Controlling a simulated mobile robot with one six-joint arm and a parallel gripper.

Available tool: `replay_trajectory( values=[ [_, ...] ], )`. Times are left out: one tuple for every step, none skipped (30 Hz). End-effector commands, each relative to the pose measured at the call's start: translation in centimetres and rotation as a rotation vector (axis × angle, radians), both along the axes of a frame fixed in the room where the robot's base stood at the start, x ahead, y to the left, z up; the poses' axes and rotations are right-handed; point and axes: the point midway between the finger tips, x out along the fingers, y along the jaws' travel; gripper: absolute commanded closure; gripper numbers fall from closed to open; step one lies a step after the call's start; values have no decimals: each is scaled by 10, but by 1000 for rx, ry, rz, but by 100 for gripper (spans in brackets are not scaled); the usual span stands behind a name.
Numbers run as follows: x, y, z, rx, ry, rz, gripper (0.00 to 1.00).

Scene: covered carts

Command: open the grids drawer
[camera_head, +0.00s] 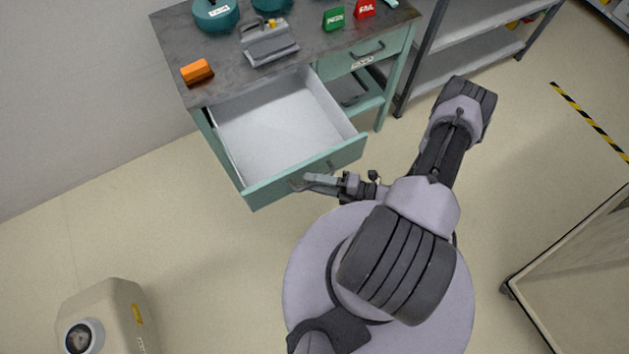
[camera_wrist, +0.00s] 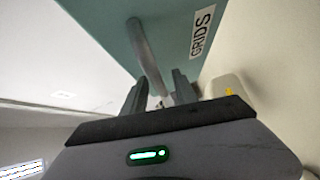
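The grids drawer (camera_head: 287,120) is pulled far out of the teal cabinet, and its white inside shows empty. Its teal front carries a GRIDS label (camera_wrist: 202,31) in the wrist view. The grey bar handle (camera_wrist: 146,52) runs down towards my gripper in that view. My gripper (camera_wrist: 160,88) is at the handle, with its two dark fingers apart and the handle's lower part between them. I cannot tell whether the fingers press on it. In the head view my gripper (camera_head: 308,179) reaches the drawer front from the right.
The cabinet top (camera_head: 215,55) holds an orange block (camera_head: 197,71), a grey device (camera_head: 268,43), teal containers, and green and red signs. A closed drawer (camera_head: 352,57) sits right of the open one. A grey shelf (camera_head: 470,65) stands beyond. A beige machine (camera_head: 108,318) stands lower left.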

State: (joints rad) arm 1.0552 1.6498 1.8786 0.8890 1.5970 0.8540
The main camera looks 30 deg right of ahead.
Motion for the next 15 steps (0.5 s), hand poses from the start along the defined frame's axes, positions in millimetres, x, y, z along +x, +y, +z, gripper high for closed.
replay_trajectory(
  values=[
    [0, 0, 0, 0, 0, 0, 66],
    [0, 0, 0, 0, 0, 0, 66],
    [0, 0, 0, 0, 0, 0, 66],
    [0, 0, 0, 0, 0, 0, 66],
    [0, 0, 0, 0, 0, 1, 66],
    [0, 0, 0, 0, 0, 1, 66],
    [0, 0, 0, 0, 0, 0, 66],
    [-1, -1, 0, 0, 0, 0, 66],
    [-2, -3, 1, 0, -1, -1, 66],
    [-4, -5, 1, 0, -1, -2, 66],
    [-7, -9, 2, -1, -1, -4, 66],
    [-12, -14, 4, 0, -1, -5, 66],
    [-17, -19, 5, -1, -1, -6, 66],
    [-22, -25, 6, -3, -1, -7, 66],
    [-30, -33, 8, -2, -1, -9, 66]
  ],
)
